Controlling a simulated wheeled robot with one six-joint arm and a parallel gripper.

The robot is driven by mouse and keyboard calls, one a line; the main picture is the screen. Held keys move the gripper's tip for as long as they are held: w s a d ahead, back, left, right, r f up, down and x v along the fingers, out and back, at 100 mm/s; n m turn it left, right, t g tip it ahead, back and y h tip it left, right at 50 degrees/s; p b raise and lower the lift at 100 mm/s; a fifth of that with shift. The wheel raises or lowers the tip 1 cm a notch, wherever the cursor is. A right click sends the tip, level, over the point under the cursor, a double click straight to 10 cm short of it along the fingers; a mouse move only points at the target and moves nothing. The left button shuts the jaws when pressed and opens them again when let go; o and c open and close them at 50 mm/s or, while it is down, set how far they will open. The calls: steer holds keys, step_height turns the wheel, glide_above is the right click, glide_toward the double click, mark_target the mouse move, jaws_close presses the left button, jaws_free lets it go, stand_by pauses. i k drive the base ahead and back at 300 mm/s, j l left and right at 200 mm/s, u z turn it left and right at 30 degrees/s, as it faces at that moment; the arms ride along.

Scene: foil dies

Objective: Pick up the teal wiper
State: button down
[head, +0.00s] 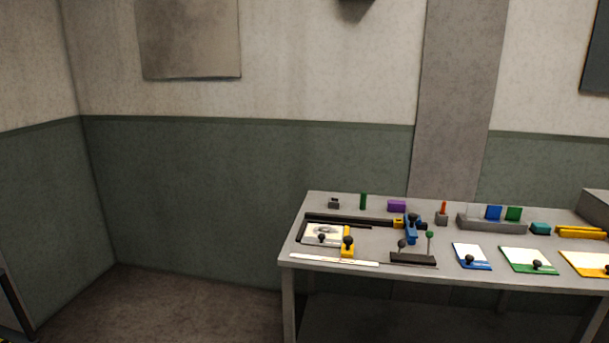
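A small teal block (540,229), which looks like the teal wiper, lies on the grey table (375,281) toward its back right. It sits between a grey rack (492,225) on its left and a yellow bar (581,232) on its right, with narrow gaps. It is small in the picture, so its exact shape is hard to tell. My gripper is not in view, and nothing touches the teal block from above.
Blue and green plates stand in the rack. Blue (471,256), green (528,260) and yellow (588,264) framed cards with dark knobs lie along the front. A black-railed fixture (349,220) is at the left. A grey box (596,207) stands at the right. Floor left of the table is clear.

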mark_target(535, 227)
steer(key=i+j+u, duration=0.1)
steer(key=l+z, duration=0.1)
steer(key=z, duration=1.3)
